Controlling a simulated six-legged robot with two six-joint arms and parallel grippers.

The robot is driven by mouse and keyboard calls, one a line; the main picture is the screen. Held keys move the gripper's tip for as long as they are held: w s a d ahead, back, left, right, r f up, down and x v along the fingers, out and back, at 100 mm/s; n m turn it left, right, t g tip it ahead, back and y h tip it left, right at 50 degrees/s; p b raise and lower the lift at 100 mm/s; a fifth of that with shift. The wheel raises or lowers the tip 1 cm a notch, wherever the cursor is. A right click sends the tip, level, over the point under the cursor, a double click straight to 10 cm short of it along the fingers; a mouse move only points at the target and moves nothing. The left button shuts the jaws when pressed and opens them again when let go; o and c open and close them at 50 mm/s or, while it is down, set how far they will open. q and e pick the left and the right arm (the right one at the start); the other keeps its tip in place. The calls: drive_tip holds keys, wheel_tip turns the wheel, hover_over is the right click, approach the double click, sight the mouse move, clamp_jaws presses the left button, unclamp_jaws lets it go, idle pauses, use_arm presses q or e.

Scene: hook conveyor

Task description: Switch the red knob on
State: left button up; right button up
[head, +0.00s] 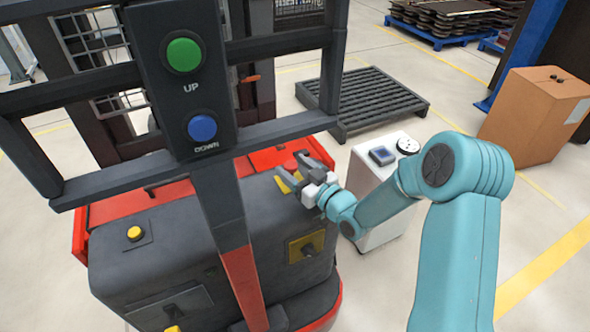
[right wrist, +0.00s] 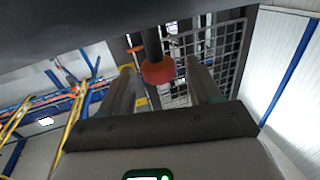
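The red knob (right wrist: 157,71) is a round red cap on a dark stem in the right wrist view. In the head view a small red patch (head: 290,165) shows at my right fingertips, on top of the machine's dark body (head: 185,245). My right gripper (head: 291,172) is open over that top. In the right wrist view its two fingers (right wrist: 158,72) stand either side of the knob, with a visible gap on each side. I cannot tell the knob's on or off position. My left gripper is not in view.
A panel with a green UP button (head: 183,55) and a blue DOWN button (head: 202,127) stands in front on dark bars. A yellow button (head: 134,233) is at the left. A white box (head: 377,185) stands beside the machine; a dark pallet (head: 365,97) lies behind.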

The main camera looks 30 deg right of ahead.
drive_tip(key=shift+d+f, duration=0.1)
drive_tip(key=shift+f, duration=0.05)
drive_tip(key=shift+s+d, duration=0.1)
drive_tip(key=shift+s, duration=0.25)
drive_tip(key=p+v, duration=0.2)
drive_tip(key=v, duration=1.3)
drive_tip(key=shift+s, duration=0.3)
drive_tip(key=shift+w, duration=0.1)
